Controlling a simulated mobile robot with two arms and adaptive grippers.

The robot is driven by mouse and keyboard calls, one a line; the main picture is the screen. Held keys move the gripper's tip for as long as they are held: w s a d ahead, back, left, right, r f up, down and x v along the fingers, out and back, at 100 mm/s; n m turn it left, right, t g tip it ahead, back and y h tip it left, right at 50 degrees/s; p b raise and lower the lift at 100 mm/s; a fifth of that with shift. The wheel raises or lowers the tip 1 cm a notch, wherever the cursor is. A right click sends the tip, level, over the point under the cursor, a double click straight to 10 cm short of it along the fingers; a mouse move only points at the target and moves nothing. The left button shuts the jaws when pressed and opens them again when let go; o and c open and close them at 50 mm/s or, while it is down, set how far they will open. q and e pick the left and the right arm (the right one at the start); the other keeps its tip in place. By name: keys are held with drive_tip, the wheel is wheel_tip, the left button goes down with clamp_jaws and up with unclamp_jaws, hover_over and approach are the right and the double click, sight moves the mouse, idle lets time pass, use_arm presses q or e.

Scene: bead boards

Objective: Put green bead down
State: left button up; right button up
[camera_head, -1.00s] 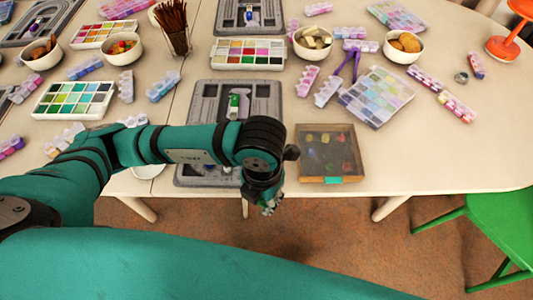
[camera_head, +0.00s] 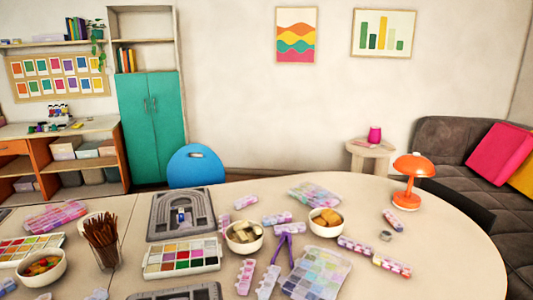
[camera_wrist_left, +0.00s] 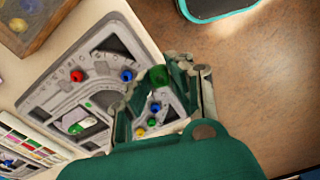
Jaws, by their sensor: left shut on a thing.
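My left gripper (camera_wrist_left: 160,82) shows in the left wrist view, with its fingers closed on a green bead (camera_wrist_left: 158,76). The bead is held above a grey bead board (camera_wrist_left: 48,100), near the board's edge. On the board are a red bead (camera_wrist_left: 76,77), a blue bead (camera_wrist_left: 126,76) and several small beads between the fingers, blue, green and yellow (camera_wrist_left: 140,132). The fingers hide part of the board. In the head view, neither gripper shows, and only the edge of a near board (camera_head: 205,291) is visible.
A wooden-framed box (camera_wrist_left: 40,25) lies beside the board in the wrist view. The head view shows a far bead board (camera_head: 158,228), paint set (camera_head: 165,262), bowls (camera_head: 245,248), a brush cup (camera_head: 106,258) and an orange lamp (camera_head: 407,194).

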use_arm(q)
drive_tip(key=w+a+r+m, duration=0.3)
drive_tip(key=a+r+m, duration=0.2)
drive_tip(key=m, duration=1.2)
drive_tip(key=shift+w+a+r+m+p, duration=0.15)
drive_tip(key=shift+a+r+m+p, duration=0.25)
drive_tip(key=shift+r, duration=0.15)
